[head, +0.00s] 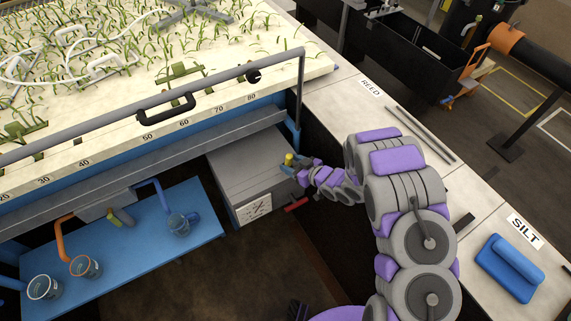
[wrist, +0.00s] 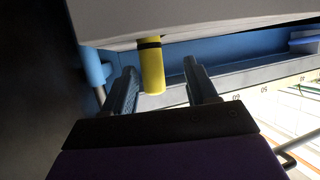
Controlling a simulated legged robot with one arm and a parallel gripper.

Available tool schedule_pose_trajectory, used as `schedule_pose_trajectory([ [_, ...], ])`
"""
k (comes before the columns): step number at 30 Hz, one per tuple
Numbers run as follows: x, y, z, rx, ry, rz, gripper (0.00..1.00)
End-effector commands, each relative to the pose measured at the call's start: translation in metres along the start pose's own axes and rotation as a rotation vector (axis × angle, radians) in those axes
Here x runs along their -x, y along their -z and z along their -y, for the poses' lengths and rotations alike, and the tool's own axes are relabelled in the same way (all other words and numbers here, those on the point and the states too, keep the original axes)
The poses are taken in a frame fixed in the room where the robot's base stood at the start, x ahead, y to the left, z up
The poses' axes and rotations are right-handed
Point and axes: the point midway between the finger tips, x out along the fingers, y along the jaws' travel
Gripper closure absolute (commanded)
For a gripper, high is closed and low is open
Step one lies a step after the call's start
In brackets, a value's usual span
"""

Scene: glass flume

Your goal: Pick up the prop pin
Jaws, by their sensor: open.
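A yellow pin with a black band, which I take for the prop pin (wrist: 152,72), shows in the wrist view between the two dark fingers of my gripper (wrist: 160,68). The fingers are open, with a visible gap on each side of the pin. The pin's upper end in that picture meets the edge of a pale grey surface. In the head view the yellow pin (head: 289,158) is a small spot at the top right of a grey box (head: 245,165), with my gripper (head: 297,164) right at it. My gripper hides part of that corner.
A red handle (head: 296,204) sticks out near the box's front. The flume's blue frame and grey rail (head: 140,160) run above the box. A blue shelf (head: 130,245) with several cups lies left. A blue float tool (head: 510,268) lies on the right ledge.

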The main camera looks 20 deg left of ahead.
Motion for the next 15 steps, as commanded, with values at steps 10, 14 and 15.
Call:
schedule_pose_trajectory([
  [10, -0.042, -0.001, -0.001, 0.006, 0.001, 0.010, 0.43],
  [14, -0.060, -0.002, -0.001, 0.005, 0.000, 0.015, 0.43],
  [15, -0.062, -0.001, -0.002, 0.005, 0.000, 0.013, 0.43],
])
